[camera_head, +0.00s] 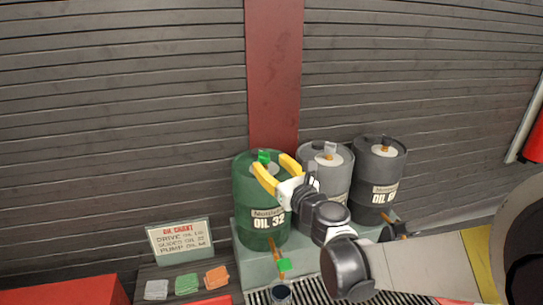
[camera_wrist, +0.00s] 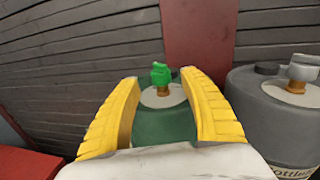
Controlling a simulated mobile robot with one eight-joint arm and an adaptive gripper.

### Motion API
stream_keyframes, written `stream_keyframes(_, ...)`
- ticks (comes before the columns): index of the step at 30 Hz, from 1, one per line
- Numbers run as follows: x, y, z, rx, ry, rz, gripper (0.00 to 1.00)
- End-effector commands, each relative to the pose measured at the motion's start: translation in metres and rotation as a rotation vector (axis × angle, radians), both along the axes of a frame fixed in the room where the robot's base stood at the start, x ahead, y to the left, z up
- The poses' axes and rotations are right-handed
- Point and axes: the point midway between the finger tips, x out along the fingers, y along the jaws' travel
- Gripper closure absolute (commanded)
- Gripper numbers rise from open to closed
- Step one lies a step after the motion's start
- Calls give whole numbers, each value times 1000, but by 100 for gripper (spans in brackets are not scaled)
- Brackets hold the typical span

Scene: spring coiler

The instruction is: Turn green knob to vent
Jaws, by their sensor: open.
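The green knob (camera_head: 263,156) sits on top of the green drum (camera_head: 261,210) labelled OIL 32. In the wrist view the green knob (camera_wrist: 160,73) stands on a brass stem in a pale disc, ahead of my fingertips and between them in the picture. My gripper (camera_head: 275,168) has yellow fingers spread wide and empty, over the front of the green drum's top. The fingers also show in the wrist view (camera_wrist: 158,80), one on each side of the knob, with no visible contact. A small vent mark on the knob cannot be made out.
Two grey drums (camera_head: 378,180) with grey knobs stand to the right; the nearer one (camera_wrist: 270,115) is close beside my right finger. A tap with a green handle (camera_head: 284,265) is low at the front. An oil chart sign (camera_head: 180,240) stands left above folded cloths (camera_head: 187,284).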

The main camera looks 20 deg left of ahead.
Motion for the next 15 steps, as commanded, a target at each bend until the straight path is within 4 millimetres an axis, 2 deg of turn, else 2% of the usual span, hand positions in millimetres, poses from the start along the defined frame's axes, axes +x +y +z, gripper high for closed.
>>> stream_keyframes(6, 25, 23, 0, -1, -1, 1, 49)
stream_keyframes(15, 33, 30, 0, -2, -1, 0, 49)
